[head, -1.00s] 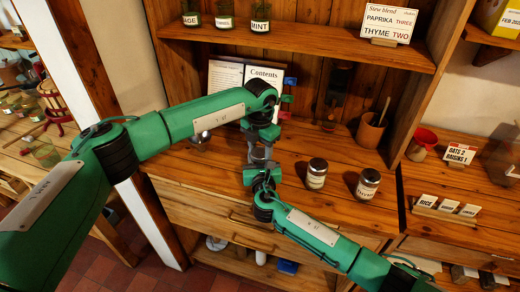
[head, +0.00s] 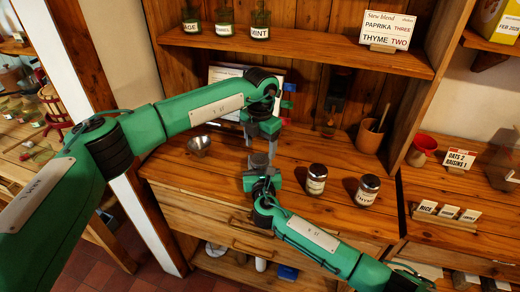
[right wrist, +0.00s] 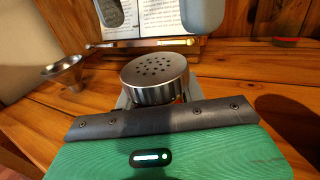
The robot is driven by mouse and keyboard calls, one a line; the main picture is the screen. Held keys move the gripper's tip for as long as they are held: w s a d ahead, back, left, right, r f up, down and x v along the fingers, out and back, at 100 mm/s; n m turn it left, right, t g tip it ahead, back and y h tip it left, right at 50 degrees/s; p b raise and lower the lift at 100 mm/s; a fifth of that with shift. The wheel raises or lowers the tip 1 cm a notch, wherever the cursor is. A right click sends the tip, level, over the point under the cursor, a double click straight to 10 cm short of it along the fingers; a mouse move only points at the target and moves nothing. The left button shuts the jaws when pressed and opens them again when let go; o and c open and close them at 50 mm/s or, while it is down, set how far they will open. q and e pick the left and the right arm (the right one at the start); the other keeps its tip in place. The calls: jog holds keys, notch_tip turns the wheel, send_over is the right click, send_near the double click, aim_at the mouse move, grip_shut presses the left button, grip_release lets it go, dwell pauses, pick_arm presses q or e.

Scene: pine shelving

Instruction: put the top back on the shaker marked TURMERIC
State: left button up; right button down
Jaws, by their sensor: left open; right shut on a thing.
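My right gripper (head: 262,170) is shut on a shaker held upright above the counter. In the right wrist view its perforated silver top (right wrist: 155,72) looks about level. Only a sliver of orange-red shows beneath the top; the gripper hides the rest of the body and any label. I cannot tell if the top is fully seated. My left gripper (head: 262,145) is just above, pointing down. Its two grey fingers (right wrist: 160,14) are open and apart, beyond and above the top in the right wrist view. Nothing shows between them.
Two silver-topped shakers stand on the counter: one marked THYME (head: 367,189), one with an unreadable label (head: 316,178). A metal funnel (head: 198,145) stands at left, an open book (right wrist: 150,24) behind my grippers. A brown pot (head: 370,135) stands at back right.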

aim_at(260, 159)
pick_arm(q)
jog(key=shift+c, duration=0.2)
jog(key=shift+w+r, duration=0.1)
notch_tip(260, 159, up, 3)
jog(key=n, duration=0.4)
jog(key=shift+a+r, duration=0.1)
jog(key=shift+r, duration=0.05)
jog(key=shift+f, duration=4.05)
jog(key=shift+c, duration=0.5)
jog(key=c, duration=0.9)
jog(key=shift+m, duration=1.5)
